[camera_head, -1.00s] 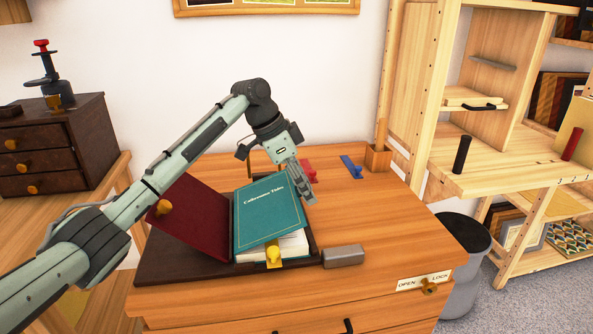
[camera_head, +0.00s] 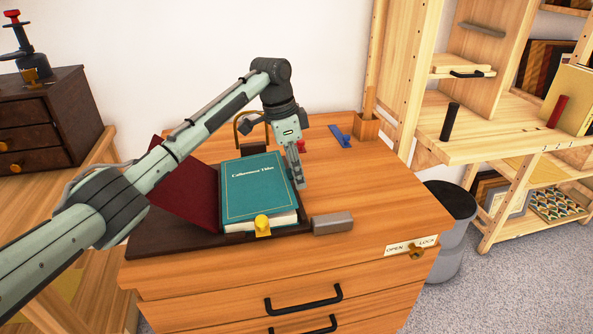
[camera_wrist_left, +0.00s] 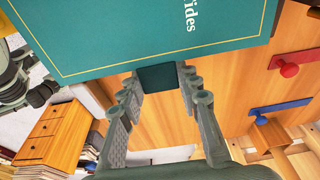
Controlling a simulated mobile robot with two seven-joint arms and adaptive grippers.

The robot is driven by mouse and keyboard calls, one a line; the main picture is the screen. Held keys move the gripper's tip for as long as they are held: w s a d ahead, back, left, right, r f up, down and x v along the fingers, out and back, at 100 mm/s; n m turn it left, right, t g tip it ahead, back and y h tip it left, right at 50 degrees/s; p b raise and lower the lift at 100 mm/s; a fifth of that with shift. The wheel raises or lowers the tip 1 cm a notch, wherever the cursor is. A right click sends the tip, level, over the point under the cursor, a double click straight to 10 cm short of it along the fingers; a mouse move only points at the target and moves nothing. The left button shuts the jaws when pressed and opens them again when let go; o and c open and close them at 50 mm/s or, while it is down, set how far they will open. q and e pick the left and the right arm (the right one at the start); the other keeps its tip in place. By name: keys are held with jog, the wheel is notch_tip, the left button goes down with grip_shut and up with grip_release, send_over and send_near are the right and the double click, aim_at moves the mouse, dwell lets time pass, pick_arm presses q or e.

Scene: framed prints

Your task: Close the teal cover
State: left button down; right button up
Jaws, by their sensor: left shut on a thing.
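My left gripper (camera_head: 297,172) is at the book's right edge. In the wrist view its fingers (camera_wrist_left: 157,85) are shut on the tab. Whether the cover touches the pages everywhere cannot be told. My right gripper is not in view.
A dark red panel (camera_head: 190,193) leans open left of the book on a dark base (camera_head: 165,238). A yellow knob (camera_head: 262,224) stands at the front, with a grey block (camera_head: 333,223) to the right. Red and blue pieces (camera_head: 341,136) lie behind. The wooden top is clear at right.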

pick_arm(q)
jog(key=c, duration=1)
grip_release()
jog(key=shift+a, duration=0.1)
jog(key=shift+c, duration=0.2)
jog(key=shift+r, duration=0.1)
jog(key=v, duration=1.1)
jog(key=shift+r, duration=0.4)
